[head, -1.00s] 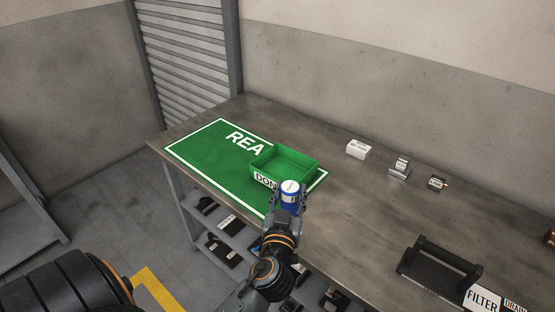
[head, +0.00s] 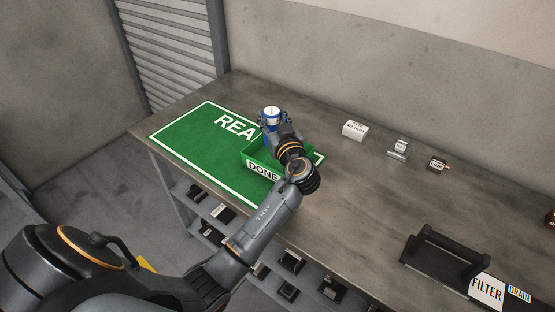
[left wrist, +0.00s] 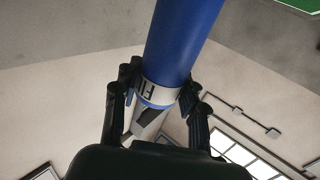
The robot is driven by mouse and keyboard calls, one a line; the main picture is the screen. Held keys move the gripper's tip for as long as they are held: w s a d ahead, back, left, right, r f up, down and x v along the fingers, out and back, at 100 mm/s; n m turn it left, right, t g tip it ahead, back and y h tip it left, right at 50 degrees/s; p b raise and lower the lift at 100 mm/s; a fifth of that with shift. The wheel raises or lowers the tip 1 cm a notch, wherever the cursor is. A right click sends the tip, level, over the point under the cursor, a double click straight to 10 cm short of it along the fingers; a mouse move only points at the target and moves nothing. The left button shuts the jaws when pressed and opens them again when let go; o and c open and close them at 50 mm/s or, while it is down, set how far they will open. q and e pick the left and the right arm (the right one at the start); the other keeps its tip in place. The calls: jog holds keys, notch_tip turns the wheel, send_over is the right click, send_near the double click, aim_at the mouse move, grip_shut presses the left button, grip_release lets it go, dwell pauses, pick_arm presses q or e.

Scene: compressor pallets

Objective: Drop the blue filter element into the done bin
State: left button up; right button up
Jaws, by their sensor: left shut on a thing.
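The blue filter element (head: 271,114) has a white top and stands roughly upright in my left gripper (head: 276,132). The left gripper is shut on it and holds it over the green done bin (head: 249,161). The bin carries a "DONE" label on its front and stands on the green mat (head: 195,148). My gripper and arm hide most of the bin's inside. In the left wrist view the filter element (left wrist: 182,40) sits between the two black fingers (left wrist: 157,100), with a white lettered band at the fingers. My right gripper is not in view.
A white box (head: 354,130) and two small labelled parts (head: 398,148) (head: 438,164) stand at the back of the grey bench. A black tray (head: 440,255) with "FILTER" and "DRAIN" labels is at the right. Shelves with dark parts (head: 290,262) are below. The middle of the bench is clear.

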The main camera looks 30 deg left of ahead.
pick_arm(q)
jog(key=shift+f, duration=0.9)
jog(key=o, duration=1.2)
jog(key=shift+o, duration=0.2)
jog(key=v, duration=1.2)
